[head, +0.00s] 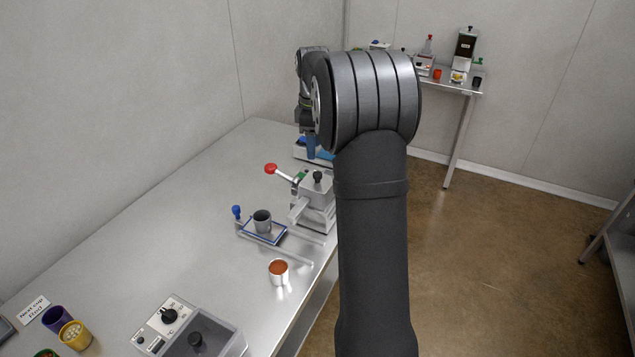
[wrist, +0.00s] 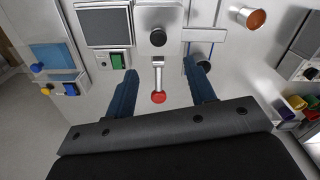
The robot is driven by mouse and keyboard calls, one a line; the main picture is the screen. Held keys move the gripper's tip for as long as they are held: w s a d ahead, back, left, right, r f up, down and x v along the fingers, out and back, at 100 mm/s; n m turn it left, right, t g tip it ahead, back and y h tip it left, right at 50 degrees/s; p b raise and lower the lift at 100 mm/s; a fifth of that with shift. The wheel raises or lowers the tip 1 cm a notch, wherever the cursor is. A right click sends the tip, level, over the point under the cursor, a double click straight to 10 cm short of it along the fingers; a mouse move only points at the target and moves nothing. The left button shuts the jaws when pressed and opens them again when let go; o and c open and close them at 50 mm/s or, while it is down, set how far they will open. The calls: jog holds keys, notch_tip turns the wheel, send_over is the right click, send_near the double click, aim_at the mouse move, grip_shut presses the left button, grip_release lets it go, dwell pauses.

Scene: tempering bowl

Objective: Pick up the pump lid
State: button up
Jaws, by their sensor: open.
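A grey metal machine (head: 314,212) stands on the steel table, with a lever ending in a red ball (head: 270,168). A black knob (head: 317,176) sits on its top and looks like the handle of the pump lid; the knob also shows in the wrist view (wrist: 157,37). The lid's edge is hard to make out. My gripper (wrist: 160,68) is open and empty, its two blue fingers apart. In the wrist view the knob lies beyond the fingertips, and the lever with its red ball (wrist: 158,97) appears between the fingers. In the head view my arm hides part of the gripper.
A dark cup (head: 262,216) stands on a blue-edged tray beside the machine. A cup of orange-brown contents (head: 278,271) stands nearer. A grey box with a dial (head: 168,316) and coloured cups (head: 75,335) are at the near end. The table's left middle is clear.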

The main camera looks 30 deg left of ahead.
aim_at(317, 173)
notch_tip(317, 173, down, 4)
jog(key=shift+r, duration=0.25)
jog(key=shift+w+d+f, duration=0.1)
jog(key=shift+d+f, duration=0.15)
jog(key=shift+f, duration=1.1)
jog(key=shift+w+d+f, duration=0.1)
jog(key=shift+d+f, duration=0.1)
jog(key=shift+f, duration=1.1)
jog(key=shift+c, duration=0.4)
grip_shut()
